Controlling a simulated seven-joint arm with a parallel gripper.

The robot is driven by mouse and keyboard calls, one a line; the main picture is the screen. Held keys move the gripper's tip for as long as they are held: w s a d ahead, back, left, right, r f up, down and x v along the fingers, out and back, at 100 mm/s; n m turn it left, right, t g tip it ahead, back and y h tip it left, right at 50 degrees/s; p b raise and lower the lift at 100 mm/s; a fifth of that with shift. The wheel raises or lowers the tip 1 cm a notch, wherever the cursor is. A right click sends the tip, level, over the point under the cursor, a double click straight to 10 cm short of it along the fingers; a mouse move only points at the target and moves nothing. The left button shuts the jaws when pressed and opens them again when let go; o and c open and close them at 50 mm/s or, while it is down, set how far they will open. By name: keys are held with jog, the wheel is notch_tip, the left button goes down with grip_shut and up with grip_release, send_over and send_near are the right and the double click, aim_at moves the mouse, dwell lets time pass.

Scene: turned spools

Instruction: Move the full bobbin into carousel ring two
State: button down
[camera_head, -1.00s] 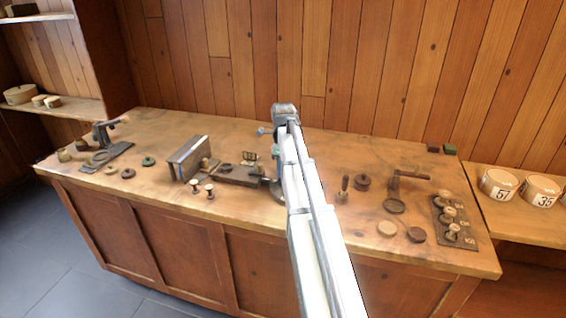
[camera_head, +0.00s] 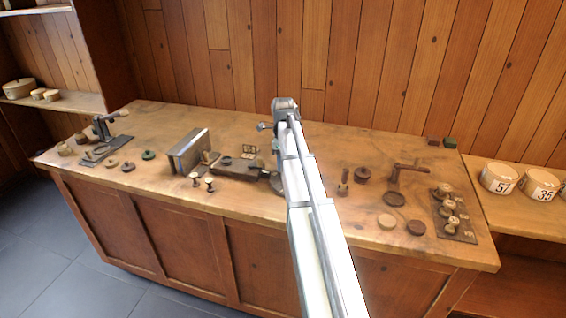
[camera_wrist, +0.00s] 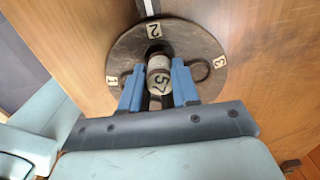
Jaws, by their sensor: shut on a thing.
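Below is the carousel (camera_wrist: 195,38), a dark round disc with white labels 1, 2 and 3. The bobbin's far end lies over the dark opening of ring two (camera_wrist: 154,47), just below label 2. I cannot tell whether it has entered the ring or is above it. In the head view my arm hides the gripper and bobbin.
A steel-edged upright block (camera_head: 188,152) stands left of my arm, with two small spools (camera_head: 209,183) in front. Right of my arm are a post with an arm (camera_head: 396,178), round discs (camera_head: 386,221) and a rack of spools (camera_head: 468,238). Numbered tubs (camera_head: 499,177) stand far right.

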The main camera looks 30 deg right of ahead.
jog(key=shift+f, duration=0.8)
dwell(2.0)
dwell(0.4)
jog(key=c, duration=0.8)
grip_release()
jog(key=shift+o, duration=0.2)
jog(key=shift+r, duration=0.15)
jog(key=shift+r, duration=4.1)
